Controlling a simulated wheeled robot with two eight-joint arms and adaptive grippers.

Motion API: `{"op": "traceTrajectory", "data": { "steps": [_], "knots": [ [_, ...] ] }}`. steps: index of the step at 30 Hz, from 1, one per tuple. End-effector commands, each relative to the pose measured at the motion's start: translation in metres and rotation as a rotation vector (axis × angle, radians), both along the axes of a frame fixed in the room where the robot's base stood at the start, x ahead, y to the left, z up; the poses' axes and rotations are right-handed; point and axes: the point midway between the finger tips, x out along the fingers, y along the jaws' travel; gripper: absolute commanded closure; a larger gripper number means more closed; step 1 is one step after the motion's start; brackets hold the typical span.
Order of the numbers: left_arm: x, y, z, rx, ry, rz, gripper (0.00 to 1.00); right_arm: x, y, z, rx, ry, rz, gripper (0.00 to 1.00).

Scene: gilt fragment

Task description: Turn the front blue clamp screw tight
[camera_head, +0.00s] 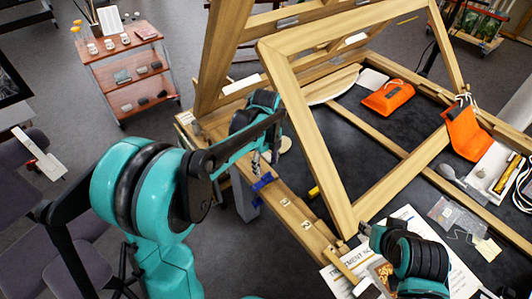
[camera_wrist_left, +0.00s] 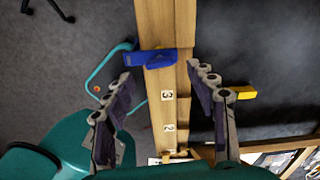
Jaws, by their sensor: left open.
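The blue clamp (camera_head: 263,182) sits across the light wooden rail at the front left of the workbench. In the left wrist view the blue clamp (camera_wrist_left: 148,57) lies over the rail, with its end sticking out to the left. My left gripper (camera_wrist_left: 160,80) is open and empty, with its two fingers apart on either side of the rail as seen from the wrist. The clamp shows just beyond the fingertips, and contact cannot be told. In the head view my left gripper (camera_head: 256,162) hangs just above the clamp. My right arm shows at the lower right; its gripper does not show.
The wooden rail (camera_wrist_left: 163,110) carries small number labels. A large wooden frame (camera_head: 318,150) leans close to the right of my left gripper. A yellow piece (camera_wrist_left: 243,92) lies beside the rail. Orange pouches (camera_head: 388,97) and papers lie farther right. A shelf cart (camera_head: 125,60) stands at the back left.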

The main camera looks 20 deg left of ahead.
Motion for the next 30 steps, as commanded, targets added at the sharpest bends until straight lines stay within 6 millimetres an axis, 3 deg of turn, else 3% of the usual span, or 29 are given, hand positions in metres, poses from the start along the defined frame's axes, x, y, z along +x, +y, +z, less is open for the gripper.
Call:
{"op": "traceTrajectory", "data": {
  "steps": [6,12,30],
  "knots": [
    [-0.001,0.0,0.048,0.0,0.0,0.0,0.43,0.0,0.0,0.0,0.0,0.0,0.0,0.6],
    [0.0,0.0,0.072,0.0,0.0,0.0,0.43,0.0,0.0,0.0,0.0,0.0,0.0,0.6],
    [-0.001,0.0,0.077,0.0,-0.001,0.004,0.43,0.0,0.0,0.0,0.0,0.0,0.0,0.6]
  ]
}}
